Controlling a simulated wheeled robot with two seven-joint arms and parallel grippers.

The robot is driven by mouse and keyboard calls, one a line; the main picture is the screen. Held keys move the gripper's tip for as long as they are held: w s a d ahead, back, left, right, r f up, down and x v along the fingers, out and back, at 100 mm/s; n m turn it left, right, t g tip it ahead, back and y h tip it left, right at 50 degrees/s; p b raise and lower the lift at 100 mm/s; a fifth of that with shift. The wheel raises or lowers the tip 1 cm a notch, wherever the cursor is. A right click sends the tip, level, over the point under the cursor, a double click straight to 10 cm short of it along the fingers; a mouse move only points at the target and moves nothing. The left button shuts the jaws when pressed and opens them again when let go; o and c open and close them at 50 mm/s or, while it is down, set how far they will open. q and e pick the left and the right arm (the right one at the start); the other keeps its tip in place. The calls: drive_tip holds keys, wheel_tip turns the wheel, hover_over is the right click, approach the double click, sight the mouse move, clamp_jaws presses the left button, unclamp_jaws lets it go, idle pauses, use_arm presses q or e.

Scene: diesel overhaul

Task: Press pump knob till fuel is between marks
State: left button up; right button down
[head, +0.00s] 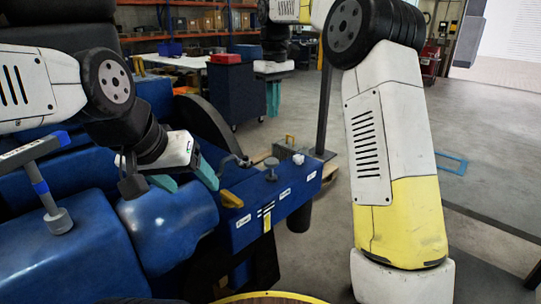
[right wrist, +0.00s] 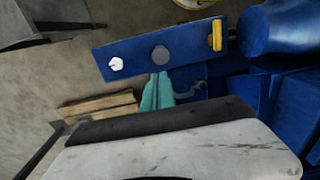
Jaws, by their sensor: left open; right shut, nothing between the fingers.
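The blue pump panel (head: 250,205) carries a dark round knob (head: 271,168), a white knob (head: 298,158) and a yellow lever (head: 231,198). A small pale gauge with yellow (head: 267,217) is on its front face; its fuel level and marks are too small to read. My right gripper (head: 273,114) points down, shut and empty, above and apart from the dark knob. In the right wrist view its teal fingertips (right wrist: 160,74) show just beside the dark knob (right wrist: 160,55). My left gripper (head: 185,180) is open and empty over the rounded blue housing, left of the panel.
A wooden pallet (right wrist: 98,106) is on the floor by the panel. A blue cabinet (head: 235,92) and shelves stand behind. Grey floor at the right is mostly clear.

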sight(272, 161)
wheel_tip(272, 161, down, 14)
drive_tip(key=shift+s+a, duration=0.1)
idle(0.5)
drive_tip(key=shift+s+f, duration=0.1)
drive_tip(key=shift+f, duration=1.8)
wheel_tip(272, 161, up, 14)
drive_tip(key=shift+w+r, duration=0.2)
drive_tip(key=shift+r, duration=0.05)
